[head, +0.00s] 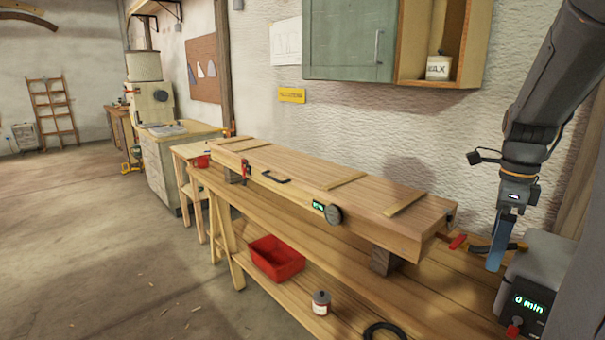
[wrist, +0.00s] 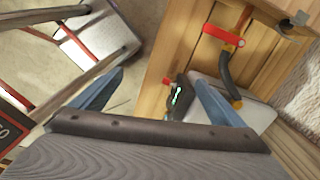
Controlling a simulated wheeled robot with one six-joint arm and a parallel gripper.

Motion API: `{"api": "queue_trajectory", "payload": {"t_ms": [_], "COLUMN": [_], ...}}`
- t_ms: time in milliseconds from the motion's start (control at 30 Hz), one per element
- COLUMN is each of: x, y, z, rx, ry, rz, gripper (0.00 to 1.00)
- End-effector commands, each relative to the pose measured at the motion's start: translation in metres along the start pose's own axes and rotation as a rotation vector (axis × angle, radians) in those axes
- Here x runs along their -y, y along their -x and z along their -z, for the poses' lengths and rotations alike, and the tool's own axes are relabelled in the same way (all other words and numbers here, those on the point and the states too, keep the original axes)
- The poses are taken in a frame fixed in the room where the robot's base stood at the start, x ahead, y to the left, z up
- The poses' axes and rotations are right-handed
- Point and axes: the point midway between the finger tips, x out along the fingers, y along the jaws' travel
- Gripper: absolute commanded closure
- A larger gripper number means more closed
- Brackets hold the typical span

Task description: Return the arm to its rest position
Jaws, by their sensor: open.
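My gripper (head: 496,252) hangs from my dark arm at the right of the head view, pointing down, with its blue fingers beside the right end of the workbench. In the wrist view my gripper (wrist: 158,76) shows two blue fingers spread wide apart. Nothing is between them. My arm is bent, with its forearm coming down from the top right.
A long wooden box (head: 290,172) lies on the workbench (head: 440,285). A grey unit reading "0 min" (head: 545,270) stands close to my gripper. A red handle (head: 457,241) sticks out near the box end. A green cabinet (head: 345,45) hangs above.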

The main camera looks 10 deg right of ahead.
Motion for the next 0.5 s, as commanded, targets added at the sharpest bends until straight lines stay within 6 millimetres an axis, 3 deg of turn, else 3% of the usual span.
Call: {"api": "queue_trajectory", "payload": {"t_ms": [267, 500], "x": [-0.029, -0.079], "y": [-0.017, -0.041], "z": [-0.043, -0.096], "rx": [0.003, 0.003], "ry": [0.342, 0.848], "rz": [0.014, 0.038], "gripper": [0.06, 0.06]}}
